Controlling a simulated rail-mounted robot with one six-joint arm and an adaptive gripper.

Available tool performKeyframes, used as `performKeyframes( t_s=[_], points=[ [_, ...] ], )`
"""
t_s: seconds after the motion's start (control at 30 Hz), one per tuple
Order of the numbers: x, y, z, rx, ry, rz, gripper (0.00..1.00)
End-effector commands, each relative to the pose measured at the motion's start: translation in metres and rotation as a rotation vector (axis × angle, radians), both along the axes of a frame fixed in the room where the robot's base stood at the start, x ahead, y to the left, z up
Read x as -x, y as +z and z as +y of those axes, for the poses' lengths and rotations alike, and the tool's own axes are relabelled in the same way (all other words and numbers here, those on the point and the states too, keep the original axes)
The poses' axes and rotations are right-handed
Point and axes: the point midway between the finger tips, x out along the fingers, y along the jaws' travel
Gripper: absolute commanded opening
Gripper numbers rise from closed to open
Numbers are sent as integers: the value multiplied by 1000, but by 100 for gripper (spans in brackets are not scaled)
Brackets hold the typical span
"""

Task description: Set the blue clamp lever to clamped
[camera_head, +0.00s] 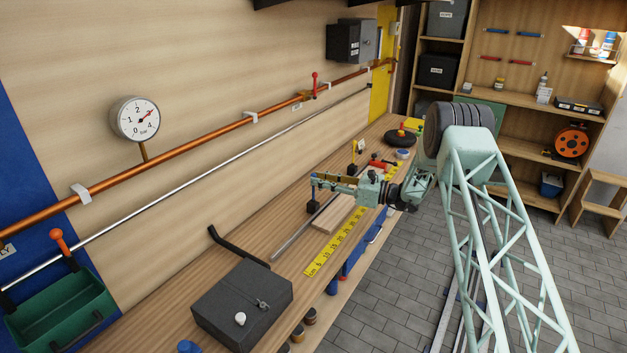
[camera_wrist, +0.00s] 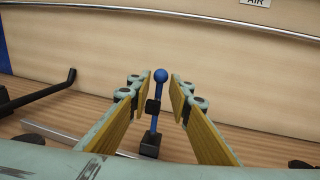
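The blue clamp lever (camera_wrist: 160,77) has a round blue knob on a blue stem with a black collar. In the wrist view it stands nearly upright, leaning slightly, on a black base (camera_wrist: 150,144). My gripper (camera_wrist: 160,84) is open, with one wood-toned finger on each side of the lever and visible gaps to both. In the head view my gripper (camera_head: 322,183) reaches left over the bench, and the dark clamp base (camera_head: 312,206) shows just below its fingertips.
A black bent handle (camera_wrist: 40,93) lies to the left in the wrist view. On the workbench (camera_head: 185,285) are a grey box (camera_head: 243,303), a yellow ruler (camera_head: 340,240), a metal rod (camera_head: 300,232) and a wooden block (camera_head: 333,214). A copper pipe (camera_head: 200,143) runs along the wall.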

Motion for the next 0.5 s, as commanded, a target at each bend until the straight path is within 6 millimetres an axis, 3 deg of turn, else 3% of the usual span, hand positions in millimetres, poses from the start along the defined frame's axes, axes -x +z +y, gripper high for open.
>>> performKeyframes(
  t_s=[0.2, 0.5],
  points=[
    [-5, 0, 18, 0, 1, 0, 19],
    [-7, 0, 25, 0, 0, 0, 19]
  ],
)
